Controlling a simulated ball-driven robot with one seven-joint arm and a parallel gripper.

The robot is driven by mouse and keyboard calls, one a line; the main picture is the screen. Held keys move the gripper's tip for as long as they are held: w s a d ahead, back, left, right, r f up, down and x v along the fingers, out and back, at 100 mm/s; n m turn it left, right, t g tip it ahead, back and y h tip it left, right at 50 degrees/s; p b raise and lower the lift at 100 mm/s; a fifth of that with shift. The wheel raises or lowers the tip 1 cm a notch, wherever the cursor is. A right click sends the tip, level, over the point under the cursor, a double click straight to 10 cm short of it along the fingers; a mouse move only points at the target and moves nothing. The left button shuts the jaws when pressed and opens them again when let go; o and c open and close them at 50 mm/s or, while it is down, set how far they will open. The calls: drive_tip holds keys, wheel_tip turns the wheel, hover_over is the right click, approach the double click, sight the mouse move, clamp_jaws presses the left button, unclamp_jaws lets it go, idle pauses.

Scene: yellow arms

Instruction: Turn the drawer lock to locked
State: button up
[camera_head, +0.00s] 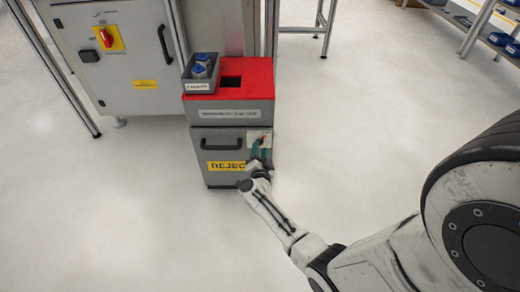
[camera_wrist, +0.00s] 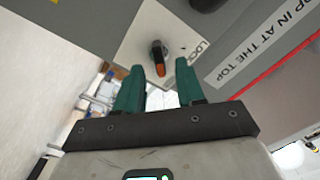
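The drawer lock (camera_wrist: 158,56) is a dark knob with an orange tip on a pale plate (camera_wrist: 135,48) with lettering beside it, partly readable as "LOCK". My gripper (camera_wrist: 158,82) has two green fingers that are apart, with nothing between them. The lock knob is just beyond the fingertips, near the middle of the gap. In the head view, my gripper (camera_head: 259,152) is at the upper right of the grey reject drawer (camera_head: 222,150), in front of the pale plate (camera_head: 258,136). The knob is hidden there by the gripper.
The reject cabinet has a red top (camera_head: 255,75) with a dark opening. A grey bin (camera_head: 201,87) with blue-capped items sits on its left side. A machine cabinet (camera_head: 110,55) with a red switch stands at the left. The floor to the right is clear.

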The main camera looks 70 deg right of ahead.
drive_tip(key=shift+b+x, duration=0.35)
drive_tip(key=shift+x, duration=1.05)
clamp_jaws()
drive_tip(key=shift+r+n+p, duration=0.1)
drive_tip(key=shift+n+p, duration=0.3)
drive_tip(key=shift+w+a+n+p, duration=0.15)
drive_tip(key=shift+n+p, duration=1.1)
drive_tip(key=shift+n, duration=3.05)
drive_tip(key=shift+w+a+n+p, duration=0.15)
drive_tip(key=shift+n+p, duration=1.1)
drive_tip(key=shift+n, duration=3.05)
drive_tip(key=shift+d, duration=0.1)
